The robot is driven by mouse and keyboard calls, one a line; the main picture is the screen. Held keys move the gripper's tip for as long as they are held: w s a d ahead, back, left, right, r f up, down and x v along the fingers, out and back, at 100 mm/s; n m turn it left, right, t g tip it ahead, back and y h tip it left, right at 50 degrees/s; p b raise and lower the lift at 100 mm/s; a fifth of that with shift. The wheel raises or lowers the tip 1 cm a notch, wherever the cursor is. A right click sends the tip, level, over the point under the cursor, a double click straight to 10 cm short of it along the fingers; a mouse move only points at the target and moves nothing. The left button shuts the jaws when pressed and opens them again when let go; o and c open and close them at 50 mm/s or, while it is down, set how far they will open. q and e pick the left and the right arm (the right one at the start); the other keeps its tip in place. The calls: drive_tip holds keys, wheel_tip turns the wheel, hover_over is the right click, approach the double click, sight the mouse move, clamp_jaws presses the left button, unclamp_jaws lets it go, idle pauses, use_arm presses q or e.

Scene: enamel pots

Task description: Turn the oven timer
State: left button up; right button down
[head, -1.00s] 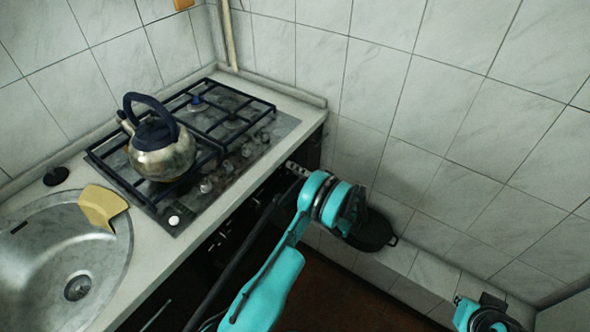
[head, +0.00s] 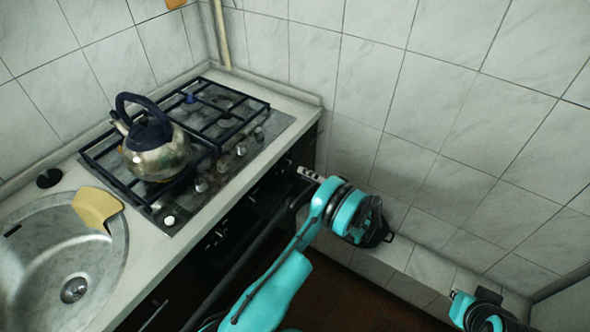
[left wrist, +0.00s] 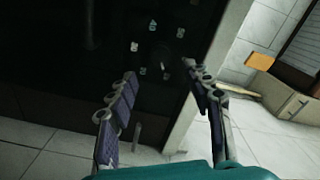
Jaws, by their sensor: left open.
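The oven front (head: 243,222) is dark and stands under the hob; small pale marks show on it. In the left wrist view, a dark dial (left wrist: 160,53), seemingly the oven timer, sits on the black panel with several pale marks ringed around it. Its knob is too dark to make out clearly. My left gripper (left wrist: 161,80) is open and empty, its two fingers spread below and to either side of the dial. In the head view the left gripper (head: 308,174) is near the oven's right end, mostly hidden by its wrist. My right arm's end shows only partly at the lower right.
A kettle (head: 156,155) stands on the gas hob (head: 262,133). A sink (head: 40,262) with a yellow cloth (head: 96,207) is at the left. A tiled wall (head: 430,140) bounds the right side.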

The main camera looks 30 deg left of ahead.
use_arm(q)
drive_tip(key=shift+s+d, duration=0.2)
drive_tip(key=shift+d, duration=2.15)
wheel_tip(320, 180, up, 10)
drive_tip(key=a+m+t+h, duration=0.2)
drive_tip(key=m+h, duration=0.1)
drive_tip(key=h, duration=0.2)
drive_tip(key=s+r+m+h, duration=0.1)
drive_tip(key=s+r+h, duration=0.3)
drive_tip(key=s+r, duration=0.2)
drive_tip(key=s+d+t+h, duration=0.2)
drive_tip(key=s+d+h, duration=0.2)
drive_tip(key=s, duration=0.7)
drive_tip(key=s+d+r+t+h, duration=0.1)
drive_tip(key=s+d+h, duration=0.4)
drive_tip(key=s, duration=0.5)
drive_tip(key=shift+s+d+r+t, duration=0.3)
drive_tip(key=shift+s+d+t, duration=0.15)
drive_tip(key=shift+d, duration=0.75)
